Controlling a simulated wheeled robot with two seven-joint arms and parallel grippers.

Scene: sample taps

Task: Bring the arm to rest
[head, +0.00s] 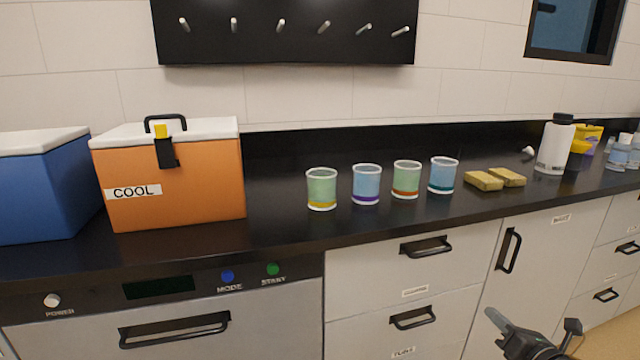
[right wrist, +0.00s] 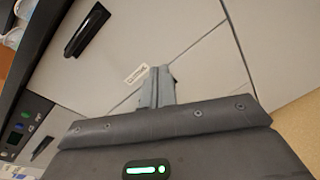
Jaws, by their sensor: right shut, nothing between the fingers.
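My right gripper (head: 497,320) shows at the lower right of the head view, in front of the pale cabinet doors and below the counter's edge. In the right wrist view its two grey fingers (right wrist: 158,78) lie together with nothing between them. A cabinet front with a small label lies beyond the fingertips, and the gripper appears apart from it. My left gripper is in neither view.
The dark counter (head: 280,215) carries an orange cool box (head: 195,185), a blue box (head: 40,190), several cups (head: 321,190), yellow sponges (head: 484,181) and a white bottle (head: 553,148). Black handles (head: 508,250) stick out from the cabinet fronts near my right gripper.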

